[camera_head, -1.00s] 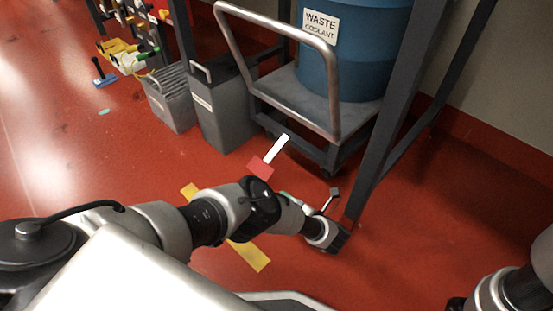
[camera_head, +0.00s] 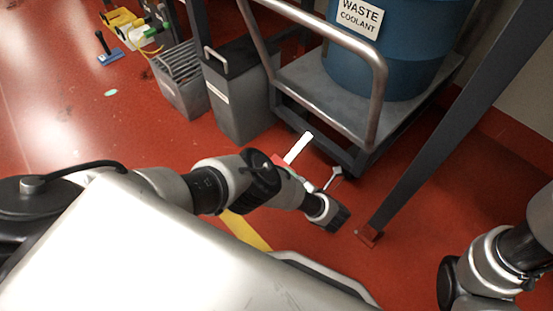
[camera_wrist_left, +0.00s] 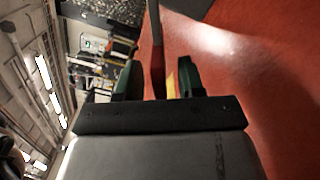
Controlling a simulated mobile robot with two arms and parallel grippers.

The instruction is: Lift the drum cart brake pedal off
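The brake pedal (camera_head: 299,148) is a pale lever with a red pad, low at the near side of the drum cart (camera_head: 310,84). My left arm hides most of its red pad in the head view. The cart carries a blue drum (camera_head: 385,65) labelled waste coolant. My left gripper (camera_wrist_left: 158,65) shows in the left wrist view with its two dark green fingers apart. A dark red, edge-on piece (camera_wrist_left: 157,80) with a grey bar above it, apparently the pedal, appears between them, with gaps on both sides. My right gripper is out of view.
A grey bin (camera_head: 238,100) and a ribbed grey container (camera_head: 180,85) stand left of the cart. A slanted dark post (camera_head: 445,125) stands at its right. Yellow tape (camera_head: 245,232) crosses the open red floor.

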